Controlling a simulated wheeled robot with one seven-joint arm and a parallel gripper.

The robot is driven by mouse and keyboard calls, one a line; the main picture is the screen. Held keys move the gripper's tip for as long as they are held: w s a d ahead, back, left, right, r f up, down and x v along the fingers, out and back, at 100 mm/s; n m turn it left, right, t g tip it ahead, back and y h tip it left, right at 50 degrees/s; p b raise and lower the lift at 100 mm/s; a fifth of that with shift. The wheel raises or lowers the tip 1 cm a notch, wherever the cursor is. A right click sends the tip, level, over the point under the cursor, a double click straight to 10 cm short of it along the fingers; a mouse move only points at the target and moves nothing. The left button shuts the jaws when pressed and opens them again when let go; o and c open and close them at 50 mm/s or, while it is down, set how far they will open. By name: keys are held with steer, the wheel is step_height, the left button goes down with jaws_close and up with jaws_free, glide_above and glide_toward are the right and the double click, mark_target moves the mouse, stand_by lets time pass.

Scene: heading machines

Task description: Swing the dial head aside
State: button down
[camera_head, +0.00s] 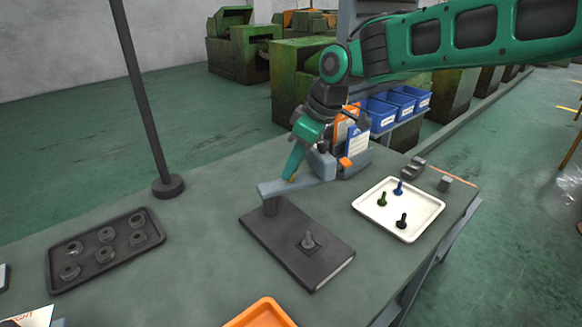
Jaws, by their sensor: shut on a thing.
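The dial head is a grey-blue bar (308,186) on a short post at the back left of a dark base plate (262,236). Its bar reaches right and back from the post, with a grey block (322,165) near its far end. My gripper (292,178) comes down from above and is shut on the dial head, on the bar between post and block. The fingertips are small in view, so the exact grip is hard to tell.
A white tray (425,224) with green, blue and black bolt-like pieces lies to the right. A dark tray (80,276) of round parts and a dark pole (145,100) are on the left. An orange tray (262,314) is in front. Blue bins (382,113) stand behind.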

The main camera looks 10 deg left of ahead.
steer(key=shift+w+n, duration=0.35)
steer(key=shift+n, duration=0.05)
steer(key=shift+w+r, duration=0.1)
steer(key=shift+r, duration=0.05)
steer(key=c, duration=1.7)
jaws_free()
steer(key=shift+o, duration=0.2)
steer(key=w+v, duration=0.1)
steer(key=v, duration=0.9)
steer(key=shift+s+r, duration=0.25)
steer(key=shift+s, duration=0.1)
steer(key=shift+d, duration=0.25)
